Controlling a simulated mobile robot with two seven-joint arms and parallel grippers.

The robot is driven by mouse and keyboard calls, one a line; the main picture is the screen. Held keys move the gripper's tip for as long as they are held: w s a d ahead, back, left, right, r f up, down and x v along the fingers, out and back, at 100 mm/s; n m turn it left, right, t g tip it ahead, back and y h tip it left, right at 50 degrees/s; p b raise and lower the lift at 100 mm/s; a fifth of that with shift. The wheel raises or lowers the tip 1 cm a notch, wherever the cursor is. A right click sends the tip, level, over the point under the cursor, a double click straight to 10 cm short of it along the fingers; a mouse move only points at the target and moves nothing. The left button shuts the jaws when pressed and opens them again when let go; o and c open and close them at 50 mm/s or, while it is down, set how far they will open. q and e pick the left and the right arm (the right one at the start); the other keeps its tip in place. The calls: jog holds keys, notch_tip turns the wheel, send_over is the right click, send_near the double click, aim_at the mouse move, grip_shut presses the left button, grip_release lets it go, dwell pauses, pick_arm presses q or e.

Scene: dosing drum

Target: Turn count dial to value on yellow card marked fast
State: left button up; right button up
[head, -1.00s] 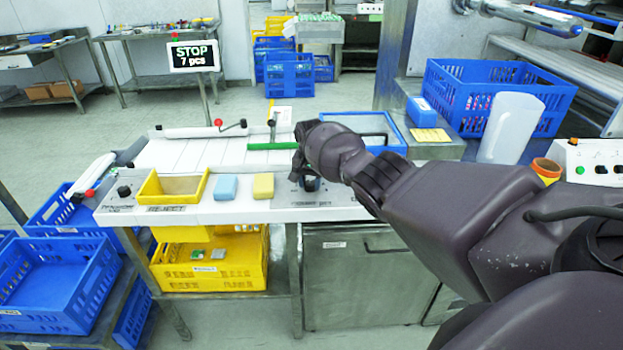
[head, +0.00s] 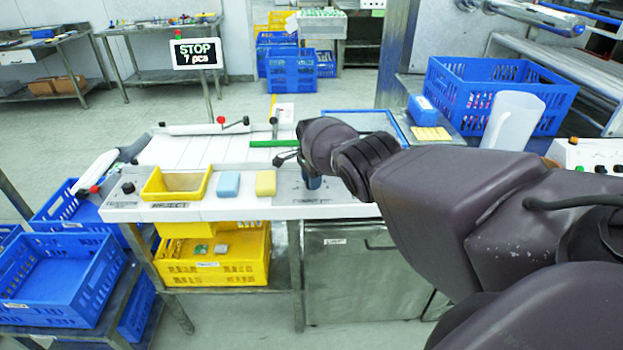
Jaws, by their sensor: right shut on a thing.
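The dark count dial (head: 312,182) sits on the white front ledge of the bench, above a small printed label. My right gripper (head: 304,172) reaches down over it from the right and is shut on it; my wrist and arm hide much of the contact, and the dial's pointer and scale cannot be read. The yellow card (head: 430,134) lies on the metal surface behind my forearm; its writing is too small to read. A display (head: 196,54) on a post reads "STOP 7 pcs". My left gripper is not in view.
A yellow tray (head: 177,184), a blue block (head: 228,184) and a yellow block (head: 265,183) stand left of the dial. A green bar (head: 272,143) lies close behind my gripper. Another black knob (head: 128,187) is at the ledge's left end. A blue crate (head: 497,95) stands at right.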

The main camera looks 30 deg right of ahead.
jog(key=shift+m, duration=0.6)
jog(key=shift+d, duration=0.1)
jog(key=o, duration=0.9)
jog(key=shift+r, duration=0.1)
jog(key=shift+r+p, duration=0.3)
notch_tip(320, 180, up, 8)
jog(key=p, duration=0.6)
jog(key=shift+r, duration=0.2)
jog(key=shift+r+p, duration=0.35)
jog(key=shift+r, duration=0.4)
